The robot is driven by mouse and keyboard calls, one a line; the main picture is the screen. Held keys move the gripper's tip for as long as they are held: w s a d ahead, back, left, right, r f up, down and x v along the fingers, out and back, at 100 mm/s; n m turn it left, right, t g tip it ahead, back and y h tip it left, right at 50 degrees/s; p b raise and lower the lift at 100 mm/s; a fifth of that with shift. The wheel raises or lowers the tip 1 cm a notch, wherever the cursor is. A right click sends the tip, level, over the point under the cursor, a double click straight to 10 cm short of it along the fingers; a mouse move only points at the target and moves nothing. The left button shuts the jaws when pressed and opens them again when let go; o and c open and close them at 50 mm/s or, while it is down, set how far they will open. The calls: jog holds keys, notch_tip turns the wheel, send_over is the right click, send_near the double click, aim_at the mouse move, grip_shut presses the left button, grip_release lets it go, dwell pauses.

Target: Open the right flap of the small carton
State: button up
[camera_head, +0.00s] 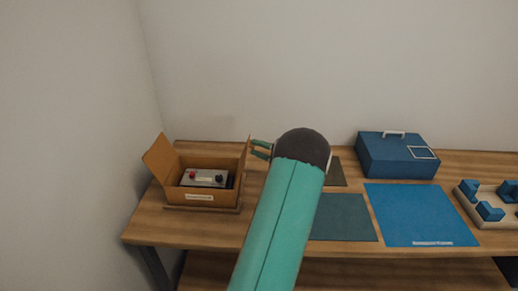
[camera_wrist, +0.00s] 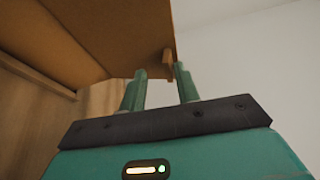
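The small carton (camera_head: 203,187) is a brown open box with a white label, at the left of the wooden table. Its left flap (camera_head: 159,156) leans outward. Its right flap (camera_head: 246,157) stands roughly upright, seen nearly edge-on. A grey device (camera_head: 206,178) with red and dark knobs lies inside. My gripper (camera_head: 257,149) is just right of the right flap, fingers pointing left. In the wrist view, the two green fingers (camera_wrist: 160,88) are apart, with a brown panel (camera_wrist: 108,35) and its small tab (camera_wrist: 168,66) ahead of them. Whether they touch it is unclear.
A blue case (camera_head: 397,157) with a handle stands at the back right. A blue mat (camera_head: 408,214) and a dark green mat (camera_head: 343,218) lie flat before it. A pale tray (camera_head: 481,208) with blue blocks is at the right edge. A wall is close on the left.

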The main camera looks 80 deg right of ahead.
jog(key=shift+r, duration=0.15)
jog(key=v, duration=1.4)
dwell(0.5)
